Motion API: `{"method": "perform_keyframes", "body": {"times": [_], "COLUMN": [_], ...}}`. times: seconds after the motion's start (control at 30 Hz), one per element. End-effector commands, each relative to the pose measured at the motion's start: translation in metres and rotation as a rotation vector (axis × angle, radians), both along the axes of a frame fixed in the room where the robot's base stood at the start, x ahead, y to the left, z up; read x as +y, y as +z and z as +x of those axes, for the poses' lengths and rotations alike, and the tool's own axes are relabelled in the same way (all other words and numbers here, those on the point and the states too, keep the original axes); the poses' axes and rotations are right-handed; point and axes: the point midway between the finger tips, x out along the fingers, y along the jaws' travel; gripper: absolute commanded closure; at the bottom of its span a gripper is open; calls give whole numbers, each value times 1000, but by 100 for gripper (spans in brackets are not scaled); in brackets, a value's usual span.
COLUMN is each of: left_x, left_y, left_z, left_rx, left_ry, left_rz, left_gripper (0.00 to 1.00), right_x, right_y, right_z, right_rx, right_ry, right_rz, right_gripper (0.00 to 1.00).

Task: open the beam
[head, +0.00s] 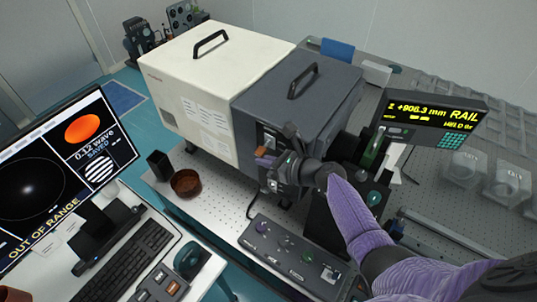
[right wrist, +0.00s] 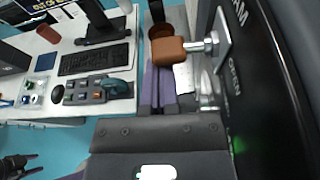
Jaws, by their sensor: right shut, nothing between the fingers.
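A beam lever with a brown knob (right wrist: 169,50) on a metal stem sticks out from a black panel (right wrist: 262,85) in the right wrist view. The panel bears the words "BEAM" and "OPEN", and a green glow shows low on it. In the head view the brown knob (head: 265,152) shows at the front of the dark grey housing (head: 290,95). My right gripper (head: 273,165) is close beside it. In the right wrist view its purple fingers (right wrist: 160,78) are together and empty, their tips just below the knob. I cannot tell whether they touch it.
A control box (head: 290,255) lies on the table in front of the housing. The monitor (head: 60,180) reads "OUT OF RANGE". A rail display (head: 436,112) stands at the right.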

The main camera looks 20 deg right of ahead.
Motion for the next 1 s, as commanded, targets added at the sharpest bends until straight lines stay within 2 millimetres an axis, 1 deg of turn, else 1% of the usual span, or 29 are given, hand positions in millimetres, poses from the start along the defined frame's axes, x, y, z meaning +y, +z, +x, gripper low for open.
{"method": "perform_keyframes", "body": {"times": [0.03, 0.1, 0.27, 0.3, 0.53, 0.87, 1.0], "left_x": [0, 0, 0, 0, 0, 0, 0], "left_y": [7, 12, 20, 19, 18, 34, 35], "left_z": [0, 0, 0, 0, 0, 1, 1], "left_rx": [0, 0, -1, -1, -1, -1, -2], "left_ry": [0, 0, 0, 0, 1, 1, 1], "left_rz": [0, 0, 0, 0, 0, 0, -1], "left_gripper": [41, 41, 41, 41, 41, 41, 41], "right_x": [0, 1, 2, 2, 2, 2, 1], "right_y": [6, 8, 12, 11, 10, 25, 27], "right_z": [0, 0, -1, -1, -1, -1, -1], "right_rx": [26, 65, 147, 154, 151, 150, 148], "right_ry": [-1, 0, 0, -1, 0, 0, -1], "right_rz": [34, 85, 189, 198, 193, 192, 192], "right_gripper": [100, 100, 100, 100, 100, 100, 100]}}
